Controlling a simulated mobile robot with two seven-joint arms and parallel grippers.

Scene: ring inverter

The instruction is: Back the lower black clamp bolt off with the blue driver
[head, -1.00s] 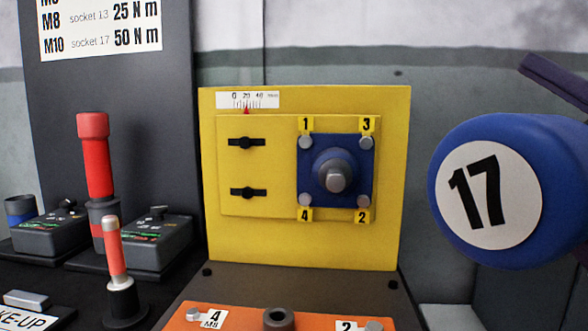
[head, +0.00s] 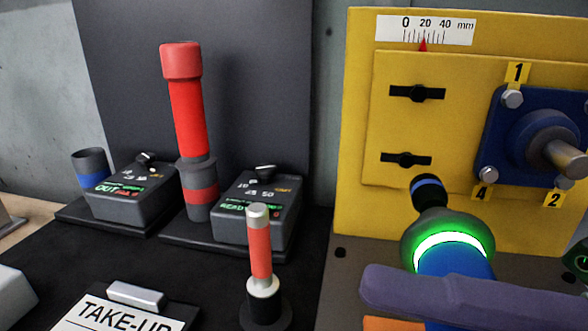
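The lower black clamp bolt (head: 405,160) and the upper black clamp bolt (head: 416,93) sit on the left of the yellow plate (head: 450,125). The blue driver (head: 455,265) is at the lower right, with a lit green ring and a dark, blue-banded socket (head: 428,190). Its socket tip shows just below and right of the lower bolt, which is in full view; I cannot tell the gap in depth. A purple finger of my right gripper (head: 470,295) lies across the driver, which it holds up; the other finger is hidden. My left gripper is out of view.
A blue flange (head: 500,130) with numbered bolts and a grey shaft (head: 560,157) is right of the clamps. A red driver (head: 188,105), two control boxes (head: 140,185) and a small red-handled tool (head: 260,255) stand left. A scale (head: 425,30) tops the panel.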

